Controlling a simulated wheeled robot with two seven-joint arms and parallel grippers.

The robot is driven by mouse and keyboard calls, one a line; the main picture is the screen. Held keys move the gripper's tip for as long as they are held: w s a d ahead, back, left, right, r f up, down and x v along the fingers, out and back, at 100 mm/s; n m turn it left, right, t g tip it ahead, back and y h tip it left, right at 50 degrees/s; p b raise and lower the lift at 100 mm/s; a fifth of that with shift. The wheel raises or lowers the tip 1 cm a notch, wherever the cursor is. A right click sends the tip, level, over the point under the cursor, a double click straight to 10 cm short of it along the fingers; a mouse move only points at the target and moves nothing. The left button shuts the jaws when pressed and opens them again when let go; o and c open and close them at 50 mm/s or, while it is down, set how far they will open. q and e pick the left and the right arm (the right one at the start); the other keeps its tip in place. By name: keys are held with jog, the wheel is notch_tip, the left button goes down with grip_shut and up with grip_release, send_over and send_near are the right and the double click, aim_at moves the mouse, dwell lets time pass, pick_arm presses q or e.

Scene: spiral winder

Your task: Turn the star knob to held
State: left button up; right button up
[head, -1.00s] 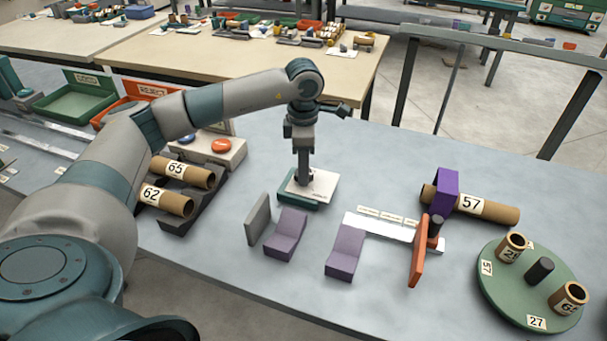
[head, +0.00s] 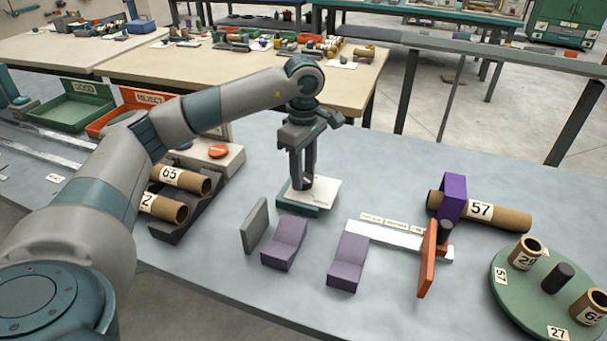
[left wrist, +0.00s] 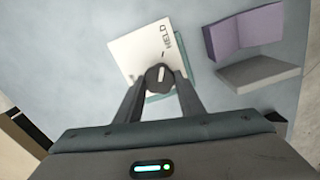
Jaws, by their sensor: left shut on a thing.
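The star knob (left wrist: 159,77) is a dark round knob with a white mark on its top, on a white plate (left wrist: 130,52) over a teal base (head: 297,209). The word HELD (left wrist: 173,41) is printed on the plate beyond the knob. The white mark points roughly toward the tick by HELD; exact alignment is too small to tell. My left gripper (head: 302,183) points straight down, its fingers shut on the knob from both sides. In the head view the fingers hide most of the knob. My right gripper is not in view.
A grey upright plate (head: 255,226) and purple angled blocks (head: 285,243) stand just in front of the base. A rack with cardboard tubes (head: 180,181) is to the left. An orange paddle (head: 428,258) and a green turntable (head: 515,300) are to the right.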

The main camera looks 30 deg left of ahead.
pick_arm(q)
jog(key=o, duration=1.1)
notch_tip(320, 180, up, 12)
jog(key=r, duration=0.1)
notch_tip(320, 180, up, 4)
jog(key=r, duration=0.1)
send_over(304, 177)
jog(key=shift+s+f, duration=0.15)
jog(key=shift+f, duration=0.1)
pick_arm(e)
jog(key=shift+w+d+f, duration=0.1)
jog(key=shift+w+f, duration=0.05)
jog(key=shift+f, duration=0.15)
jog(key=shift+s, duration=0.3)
